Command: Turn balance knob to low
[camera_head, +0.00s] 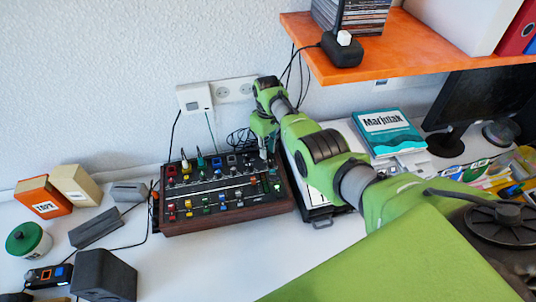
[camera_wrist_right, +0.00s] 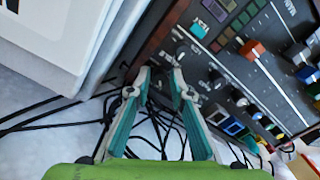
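The mixer (camera_head: 217,209), a dark panel with a wooden frame and rows of coloured knobs and sliders, lies on the desk. My right gripper (camera_head: 266,153) points down at its upper right corner. In the right wrist view my right gripper (camera_wrist_right: 159,76) has its two fingers apart, tips at the panel's edge beside small dark knobs (camera_wrist_right: 217,79). I cannot tell whether a knob sits between the tips. Labels are too small to read, so I cannot tell which knob is balance. My left gripper is not in view.
An orange shelf (camera_head: 395,50) hangs above my right arm. Boxes (camera_head: 76,186), a green tin (camera_head: 28,240) and a dark block (camera_head: 104,276) are at the left. Cables run behind the mixer.

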